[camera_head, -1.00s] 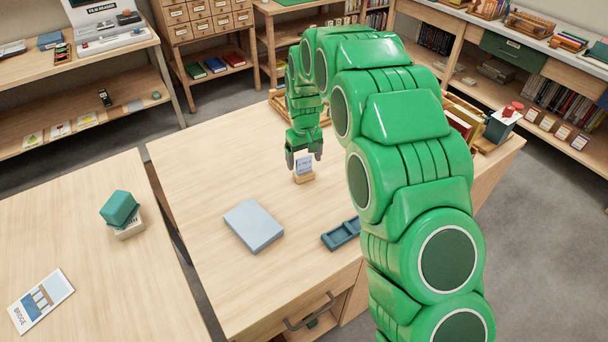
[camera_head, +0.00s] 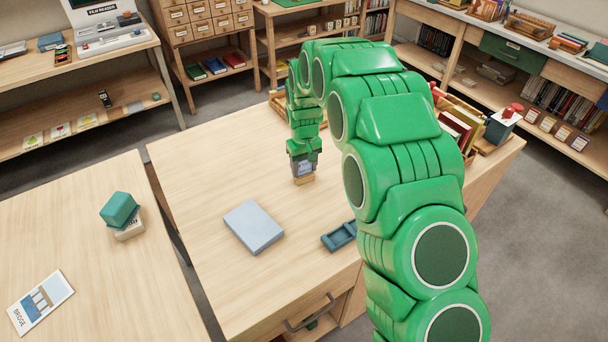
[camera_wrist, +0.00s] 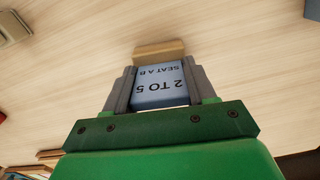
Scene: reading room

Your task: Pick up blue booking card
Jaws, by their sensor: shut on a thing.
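The blue booking card (camera_wrist: 160,86) is a small pale blue block with the dark text "2 TO 5" and "SEAT A B", upside down in the wrist view. It stands in a small wooden holder (camera_wrist: 158,50), which also shows on the table in the head view (camera_head: 304,180). My gripper (camera_wrist: 158,88) is shut on the card, one grey finger against each side. In the head view my gripper (camera_head: 303,168) points down over the holder, and its fingers partly cover the card (camera_head: 305,168).
On the same table (camera_head: 200,170) lie a pale blue-grey box or book (camera_head: 253,226) and a dark teal tray (camera_head: 341,235). A wooden crate of books (camera_head: 460,125) and a box with a red top (camera_head: 503,122) stand at the right. Bare tabletop surrounds the holder.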

